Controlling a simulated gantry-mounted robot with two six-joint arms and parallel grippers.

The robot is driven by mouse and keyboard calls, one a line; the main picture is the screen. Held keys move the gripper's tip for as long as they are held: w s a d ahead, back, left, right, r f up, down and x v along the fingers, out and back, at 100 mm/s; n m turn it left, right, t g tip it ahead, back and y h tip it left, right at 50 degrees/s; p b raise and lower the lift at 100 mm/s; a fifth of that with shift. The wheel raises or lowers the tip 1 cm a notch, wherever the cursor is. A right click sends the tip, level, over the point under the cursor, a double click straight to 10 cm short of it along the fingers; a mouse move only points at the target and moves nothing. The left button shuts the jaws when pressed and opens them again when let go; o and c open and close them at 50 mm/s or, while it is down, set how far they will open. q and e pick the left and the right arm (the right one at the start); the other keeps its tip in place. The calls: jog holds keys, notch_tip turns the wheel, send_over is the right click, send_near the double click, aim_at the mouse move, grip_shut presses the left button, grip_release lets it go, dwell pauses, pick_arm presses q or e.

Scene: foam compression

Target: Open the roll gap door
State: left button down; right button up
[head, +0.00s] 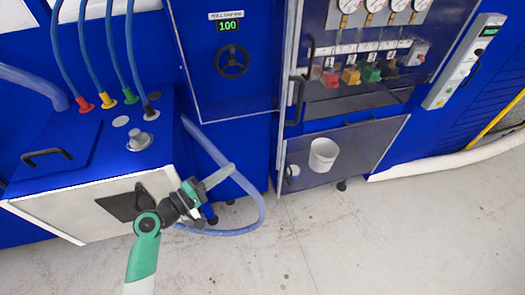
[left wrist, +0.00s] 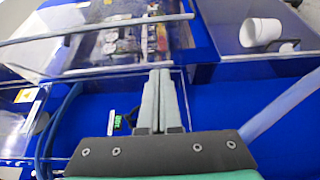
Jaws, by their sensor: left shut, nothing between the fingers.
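The roll gap door (head: 255,85) appears to be the clear framed panel over the blue cabinet front in the head view, and it looks closed. Behind it are a black handwheel (head: 232,62) and a green display reading 100 (head: 228,26). A black vertical handle (head: 297,100) is near its right edge; I cannot tell which door carries it. My left gripper (head: 232,169) is below and left of the door, apart from it, shut and empty. Its fingers also show together in the left wrist view (left wrist: 158,72). My right gripper is not in view.
A blue hose (head: 262,200) loops behind my left gripper. A blue-and-white unit (head: 60,215) with several hoses stands left. To the right are valves, gauges (head: 372,6) and a white cup (head: 322,155) behind clear panels. The floor (head: 400,235) in front is clear.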

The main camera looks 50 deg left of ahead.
pick_arm(q)
jog(key=w+d, duration=0.3)
jog(key=w, duration=0.9)
jog(key=shift+w+d, duration=0.15)
jog(key=shift+w, duration=0.1)
